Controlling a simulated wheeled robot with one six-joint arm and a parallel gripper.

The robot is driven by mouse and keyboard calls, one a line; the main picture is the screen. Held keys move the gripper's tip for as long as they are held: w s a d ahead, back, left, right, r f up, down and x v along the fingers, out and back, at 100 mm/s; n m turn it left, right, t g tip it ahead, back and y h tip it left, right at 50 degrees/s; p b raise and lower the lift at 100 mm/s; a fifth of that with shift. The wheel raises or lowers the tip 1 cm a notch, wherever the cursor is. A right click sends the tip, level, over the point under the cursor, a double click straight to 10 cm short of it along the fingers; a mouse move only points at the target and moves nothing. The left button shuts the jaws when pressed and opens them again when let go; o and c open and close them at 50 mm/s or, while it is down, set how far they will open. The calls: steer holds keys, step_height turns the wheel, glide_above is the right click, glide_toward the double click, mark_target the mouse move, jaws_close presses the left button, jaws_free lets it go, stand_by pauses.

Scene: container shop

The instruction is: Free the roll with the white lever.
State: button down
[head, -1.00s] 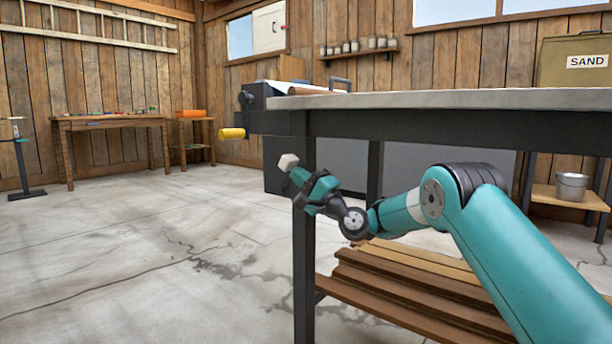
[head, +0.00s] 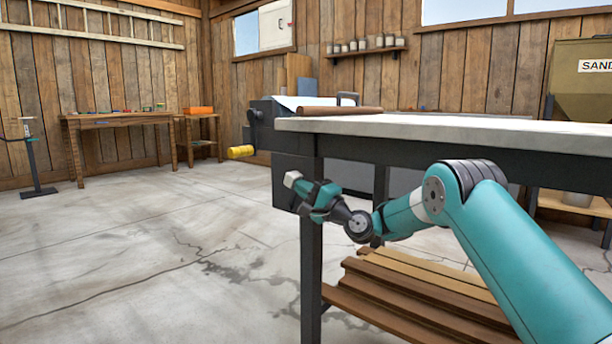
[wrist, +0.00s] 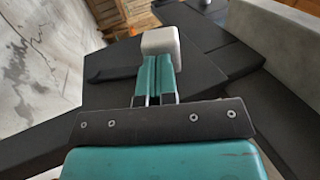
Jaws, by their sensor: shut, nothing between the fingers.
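A white block-shaped lever end (head: 291,179) shows below the near left corner of the workbench, in front of a dark panel (head: 284,200). In the wrist view the white lever end (wrist: 160,42) stands straight ahead of my fingertips. My gripper (head: 301,187), teal with dark joints, is shut and empty. Its two fingers (wrist: 158,62) lie side by side and reach to the white block; I cannot tell whether they touch it. A brown roll (head: 340,111) lies on the bench top beside a white sheet (head: 300,102).
Planks (head: 410,285) are stacked beneath. The concrete floor to the left is clear. A wooden table (head: 120,119) and a thin stand (head: 36,165) are far left.

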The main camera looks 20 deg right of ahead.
steer(key=shift+w+a+r+g+h+p, duration=0.3)
steer(key=shift+r+g+p, duration=0.2)
steer(key=shift+p, duration=1.35)
steer(key=shift+w+a+r+g+h+p, duration=0.35)
steer(key=shift+r+p, duration=0.2)
steer(key=shift+p, duration=1.25)
steer(key=shift+w+f+g+h+p, duration=0.1)
steer(key=shift+f+g+h+p, duration=0.2)
steer(key=shift+p, duration=0.45)
